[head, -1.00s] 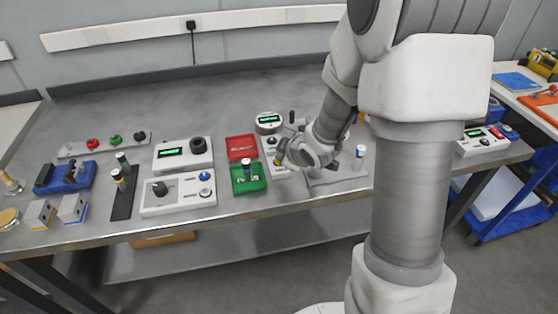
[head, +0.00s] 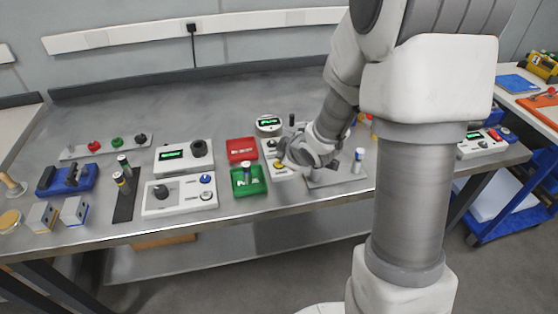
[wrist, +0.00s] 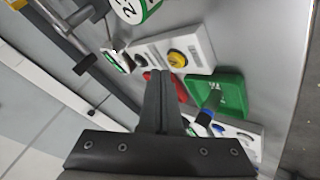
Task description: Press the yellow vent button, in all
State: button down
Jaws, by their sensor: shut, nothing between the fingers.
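The yellow button (head: 279,165) sits on a narrow white control box (head: 269,148) near the middle of the bench, just left of my gripper in the head view. In the wrist view the yellow button (wrist: 177,60) is a round cap with a dark surround on the white box (wrist: 203,46). My gripper (wrist: 159,74) is shut and empty. Its fingertips appear just left of and below the button there, and I see no contact. In the head view my wrist hides the fingertips and part of the box.
A red tray (head: 241,150) and a green tray (head: 248,188) holding an upright cylinder stand left of the box. A round display (head: 269,120) is behind it. A grey plate with posts (head: 338,178) lies to the right. White control boxes (head: 180,207) stand farther left.

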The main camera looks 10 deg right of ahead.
jog(key=shift+r+p, duration=2.2)
jog(key=shift+r, duration=0.25)
jog(key=s+d+r+m+g+h+p, duration=0.1)
jog(key=s+d+r+m+h, duration=0.15)
jog(key=s+r, duration=0.4)
jog(key=s+d+r+m+h+p, duration=0.1)
jog(key=s+r+m+p, duration=0.2)
jog(key=r, duration=0.6)
jog(key=s+a+r+m+g+y, duration=0.1)
jog(key=s+a+r+m, duration=0.1)
jog(key=s, duration=0.6)
jog(key=s+a+r+m+g, duration=0.1)
jog(key=s+r+m, duration=0.3)
jog(key=s, duration=0.4)
jog(key=shift+s+a+r+y+p, duration=0.2)
jog(key=shift+a+r+y+p, duration=0.1)
jog(key=shift+a+r+y, duration=0.15)
